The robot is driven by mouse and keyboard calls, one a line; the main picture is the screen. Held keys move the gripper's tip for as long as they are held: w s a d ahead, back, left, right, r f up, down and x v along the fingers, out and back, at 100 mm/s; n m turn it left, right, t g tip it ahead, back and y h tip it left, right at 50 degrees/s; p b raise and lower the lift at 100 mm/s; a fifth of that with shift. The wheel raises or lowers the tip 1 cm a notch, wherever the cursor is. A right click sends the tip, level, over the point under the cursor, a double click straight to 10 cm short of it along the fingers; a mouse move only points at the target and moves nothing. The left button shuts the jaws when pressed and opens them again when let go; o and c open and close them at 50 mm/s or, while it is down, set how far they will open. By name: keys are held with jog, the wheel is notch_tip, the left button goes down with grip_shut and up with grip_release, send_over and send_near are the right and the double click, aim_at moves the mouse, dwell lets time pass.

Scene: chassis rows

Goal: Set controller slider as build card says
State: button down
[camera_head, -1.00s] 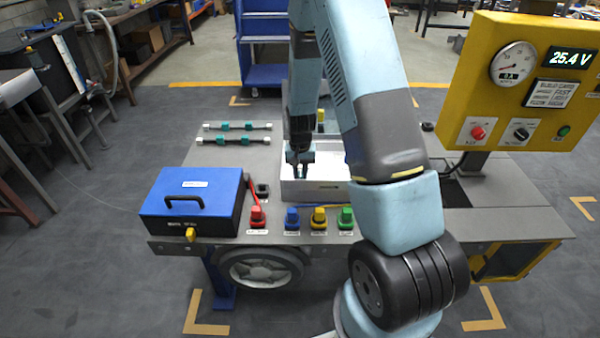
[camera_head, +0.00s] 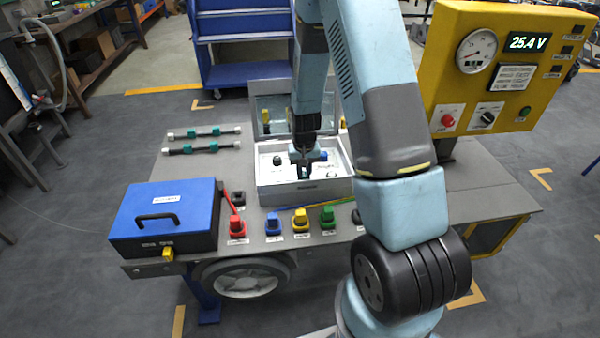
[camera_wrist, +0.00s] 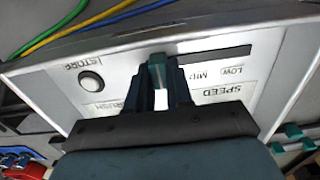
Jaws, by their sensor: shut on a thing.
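The controller (camera_head: 264,194) is a shallow grey box with a white panel, lying on the cart top in the head view. In the wrist view its panel (camera_wrist: 262,70) fills the middle, with upside-down labels including SPEED and LOW. A dark slot (camera_wrist: 215,54) runs along the panel's far side. My gripper (camera_wrist: 158,82) is shut on the small teal slider knob (camera_wrist: 157,68) at the slot's left part; the fingers hide some of it. My gripper (camera_head: 306,170) is over the panel in the head view. A white card (camera_head: 513,77) is on the yellow post box; its text is unreadable here.
A round dark button (camera_wrist: 91,82) is left of my fingers. A blue case (camera_head: 165,215) and coloured plugs (camera_head: 301,220) stand along the cart's front. A lid-like plate (camera_head: 270,106) stands behind the controller. The yellow panel (camera_head: 440,60) rises at right.

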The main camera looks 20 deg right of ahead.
jog(key=c, duration=1)
grip_release()
jog(key=shift+w+d, duration=0.1)
jog(key=shift+d, duration=0.1)
notch_tip(320, 180, up, 14)
jog(key=shift+f, duration=0.15)
notch_tip(320, 180, up, 9)
jog(key=t, duration=0.1)
send_over(305, 173)
jog(key=s, duration=0.3)
jog(key=s+r+t, duration=0.1)
jog(key=s+r, duration=0.4)
jog(key=r, duration=0.3)
jog(key=s+r+n+t, duration=0.1)
jog(key=s+r, duration=0.4)
jog(key=s, duration=0.4)
jog(key=s+r+t, duration=0.2)
jog(key=s+r, duration=0.3)
jog(key=s, duration=0.4)
jog(key=shift+r+n+t, duration=0.3)
jog(key=shift+r+n, duration=0.05)
jog(key=shift+n, duration=0.05)
